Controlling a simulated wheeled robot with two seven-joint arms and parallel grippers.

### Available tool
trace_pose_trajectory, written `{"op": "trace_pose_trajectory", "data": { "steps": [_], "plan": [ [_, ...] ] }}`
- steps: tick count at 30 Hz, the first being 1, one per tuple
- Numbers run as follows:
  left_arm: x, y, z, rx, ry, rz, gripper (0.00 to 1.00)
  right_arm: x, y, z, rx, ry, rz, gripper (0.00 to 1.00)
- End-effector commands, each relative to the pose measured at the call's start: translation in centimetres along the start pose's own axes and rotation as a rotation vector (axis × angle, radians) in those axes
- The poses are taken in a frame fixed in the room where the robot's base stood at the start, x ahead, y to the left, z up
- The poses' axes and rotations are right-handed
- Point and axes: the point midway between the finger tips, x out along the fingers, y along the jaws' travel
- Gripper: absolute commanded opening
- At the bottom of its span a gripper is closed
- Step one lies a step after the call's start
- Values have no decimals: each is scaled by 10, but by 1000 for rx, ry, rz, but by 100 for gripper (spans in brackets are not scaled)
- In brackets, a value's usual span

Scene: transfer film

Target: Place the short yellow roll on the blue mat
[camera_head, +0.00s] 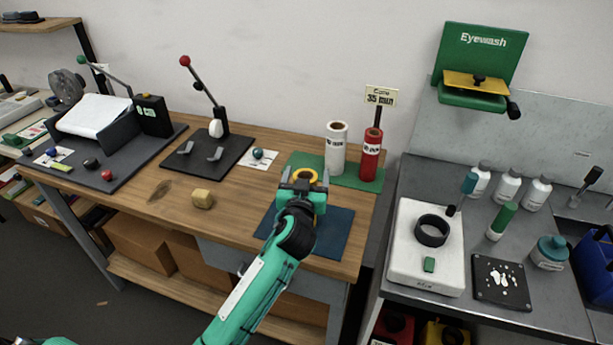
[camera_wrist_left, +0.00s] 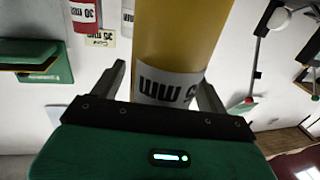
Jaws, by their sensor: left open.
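The short yellow roll (camera_head: 306,174) shows its ring-shaped top just behind my left gripper (camera_head: 302,190) at the worktable. In the left wrist view, the roll (camera_wrist_left: 175,45) with its white label fills the space between the two fingers (camera_wrist_left: 160,95). The jaws are open around it. The blue mat (camera_head: 335,232) lies at the table's front right, under and around my gripper. My wrist hides the roll's base, so I cannot tell what it rests on. My right gripper is not in view.
A green mat (camera_head: 309,161) behind carries a white roll (camera_head: 336,150) and a red roll (camera_head: 371,156), near a sign (camera_head: 381,96). A grey bench (camera_head: 460,190) stands right. Bare wood lies left of the blue mat.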

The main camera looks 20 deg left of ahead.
Motion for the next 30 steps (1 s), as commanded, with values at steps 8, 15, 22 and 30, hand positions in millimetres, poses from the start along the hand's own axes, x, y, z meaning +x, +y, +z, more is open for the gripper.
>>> {"op": "trace_pose_trajectory", "data": {
  "steps": [8,15,22,30],
  "plan": [
    [-28,0,3,-3,-2,1,76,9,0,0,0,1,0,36],
    [-79,0,4,-4,-1,1,76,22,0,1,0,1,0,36],
    [-111,0,2,-2,0,0,76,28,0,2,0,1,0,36],
    [-120,0,0,0,1,0,76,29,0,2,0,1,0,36]
  ]
}}
